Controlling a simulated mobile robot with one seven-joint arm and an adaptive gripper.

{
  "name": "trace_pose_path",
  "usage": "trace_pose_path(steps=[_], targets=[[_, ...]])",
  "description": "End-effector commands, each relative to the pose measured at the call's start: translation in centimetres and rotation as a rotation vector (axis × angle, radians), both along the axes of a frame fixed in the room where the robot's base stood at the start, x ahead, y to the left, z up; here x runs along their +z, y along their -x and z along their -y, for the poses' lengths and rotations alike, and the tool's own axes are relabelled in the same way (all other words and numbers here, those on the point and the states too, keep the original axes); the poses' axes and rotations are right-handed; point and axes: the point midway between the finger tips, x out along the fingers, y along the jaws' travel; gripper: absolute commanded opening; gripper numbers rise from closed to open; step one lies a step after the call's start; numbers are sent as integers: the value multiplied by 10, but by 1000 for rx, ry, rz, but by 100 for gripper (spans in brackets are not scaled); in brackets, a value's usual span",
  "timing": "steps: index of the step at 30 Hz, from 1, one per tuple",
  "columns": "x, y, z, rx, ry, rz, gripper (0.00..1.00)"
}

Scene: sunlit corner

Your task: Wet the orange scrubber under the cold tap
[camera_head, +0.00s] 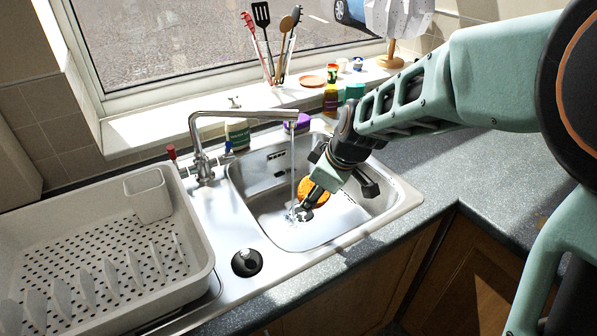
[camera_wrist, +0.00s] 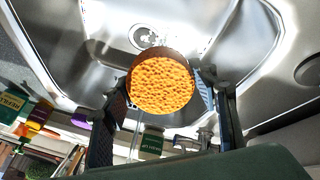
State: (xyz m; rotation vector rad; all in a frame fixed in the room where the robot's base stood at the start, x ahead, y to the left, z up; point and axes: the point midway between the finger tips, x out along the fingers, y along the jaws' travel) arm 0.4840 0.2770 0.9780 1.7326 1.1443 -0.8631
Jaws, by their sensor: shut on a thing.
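The orange scrubber (camera_head: 312,188) is round and porous, held low inside the sink basin (camera_head: 263,207). In the wrist view the scrubber (camera_wrist: 161,84) sits between the two fingers of my gripper (camera_wrist: 160,95). My gripper (camera_head: 312,200) is shut on it, and my arm hides part of it in the head view. The tap (camera_head: 238,115) has its spout over the basin. A stream of water (camera_head: 293,165) falls from it just left of the scrubber, with a splash at the bottom. I cannot tell whether the water touches the scrubber. A red-topped handle (camera_head: 171,152) is on the tap's left.
A grey dish rack (camera_head: 203,265) fills the left drainer. Bottles, including a yellow one (camera_head: 331,98), and a utensil holder (camera_head: 279,68) stand behind the sink. A black plug (camera_head: 246,262) lies in front. The right worktop (camera_head: 440,165) is clear.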

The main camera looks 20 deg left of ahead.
Motion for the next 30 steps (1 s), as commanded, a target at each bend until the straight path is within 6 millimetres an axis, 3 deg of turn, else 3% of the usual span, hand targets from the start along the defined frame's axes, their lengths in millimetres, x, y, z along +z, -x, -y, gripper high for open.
trace_pose_path(steps=[10, 30], targets=[[2, 1, 2, -1, 0, 1, 34], [40, 34, 35, -1, 0, 2, 34]])
